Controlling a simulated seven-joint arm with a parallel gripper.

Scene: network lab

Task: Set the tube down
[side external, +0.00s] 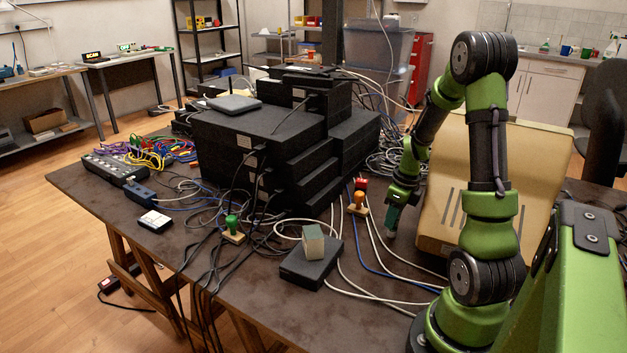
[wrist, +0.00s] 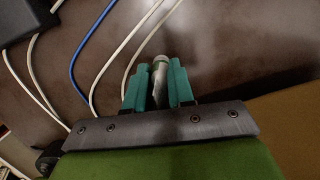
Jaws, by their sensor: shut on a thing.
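The tube (wrist: 159,75) is small and pale grey-white, and its end shows between my gripper's teal fingers in the wrist view. My gripper (wrist: 153,88) is shut on it. In the side view my gripper (side external: 394,218) points down over the dark table, left of the beige panel. A short pale tip (side external: 391,235) shows below the fingers there, probably the tube. Most of the tube is hidden by the fingers. I cannot tell whether it touches the table.
White and blue cables (side external: 375,262) run across the table (side external: 240,320) left of my gripper. A beige panel (side external: 440,210) stands close on the right.

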